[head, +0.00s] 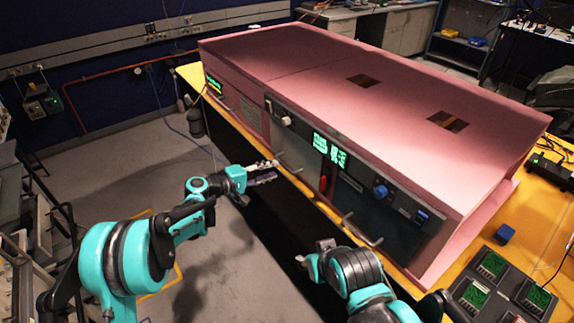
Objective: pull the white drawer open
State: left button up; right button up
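No plainly white drawer stands out to me. The pink enclosure (300,50) has dark front panels. One dark panel (283,140) at the left has a pale bar handle (291,167) low on it. A second dark panel (365,205) at the right has a similar handle (361,232). My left gripper (264,172) is in front of the enclosure, close to the left end of the first handle. I cannot tell whether they touch, or whether its fingers are apart. My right gripper (308,262) is lower, left of the second handle; its fingers are not clear.
The enclosure stands on a yellow-topped bench (535,225). Dark boards with green parts (492,264) and a small blue block (505,234) lie on it at the right. The grey floor (150,170) is mostly clear at the left.

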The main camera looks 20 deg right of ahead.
aim_at(285, 165)
pick_arm(q)
jog(key=b+x, duration=0.1)
jog(key=x, duration=0.5)
jog(key=shift+w+d, duration=0.1)
jog(key=shift+d, duration=0.15)
jog(key=shift+c, duration=0.4)
grip_shut()
